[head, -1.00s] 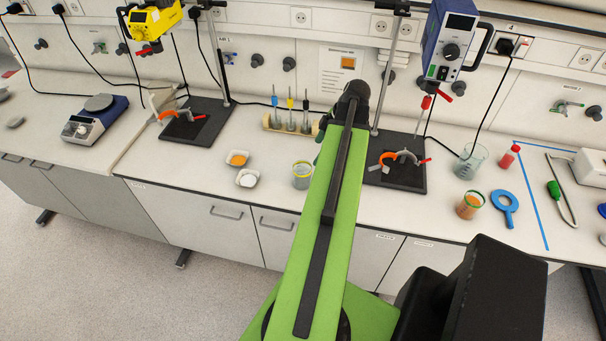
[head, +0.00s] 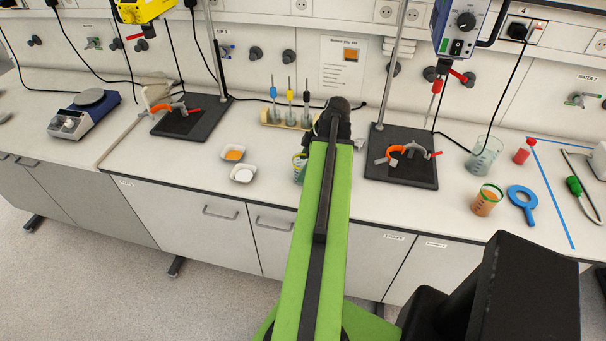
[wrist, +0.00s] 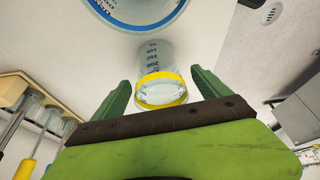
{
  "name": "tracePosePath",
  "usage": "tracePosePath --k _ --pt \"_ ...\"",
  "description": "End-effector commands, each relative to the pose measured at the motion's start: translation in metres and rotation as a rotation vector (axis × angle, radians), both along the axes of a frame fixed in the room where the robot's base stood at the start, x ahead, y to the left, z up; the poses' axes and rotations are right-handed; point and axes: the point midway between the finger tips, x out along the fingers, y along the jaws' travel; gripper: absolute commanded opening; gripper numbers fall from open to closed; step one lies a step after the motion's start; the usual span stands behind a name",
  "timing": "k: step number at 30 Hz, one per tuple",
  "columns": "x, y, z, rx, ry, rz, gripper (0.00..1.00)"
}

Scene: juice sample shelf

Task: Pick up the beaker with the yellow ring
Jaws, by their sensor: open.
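The beaker with the yellow ring (wrist: 158,78) is clear glass with blue markings and shows in the middle of the wrist view. In the head view the beaker (head: 298,172) stands on the bench, largely hidden behind my arm. My gripper (wrist: 159,84) is open, with one green finger on each side of the beaker in the wrist view. Gaps show between the glass and both fingers. I cannot tell how deep the beaker sits between them. In the head view my arm hides the fingers.
Two white dishes (head: 233,154) stand left of the beaker. A rack with pipettes (head: 290,118) is behind it. A dark stand base (head: 400,170) with a clamp is to the right. Farther right are an orange-filled beaker (head: 487,202) and a blue magnifier-shaped ring (head: 522,197).

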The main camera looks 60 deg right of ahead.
Motion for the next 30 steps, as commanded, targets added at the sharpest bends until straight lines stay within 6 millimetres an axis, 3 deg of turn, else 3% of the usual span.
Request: tracePosePath --k 1,6,14,30 --pt "0.004 0.002 -0.016 0.000 0.000 0.001 0.86" --pt "0.014 0.006 -0.041 0.000 0.000 0.001 0.86" --pt "0.015 0.007 -0.038 0.000 0.000 -0.001 0.85" --pt "0.015 0.006 -0.038 0.000 0.000 -0.001 0.14"
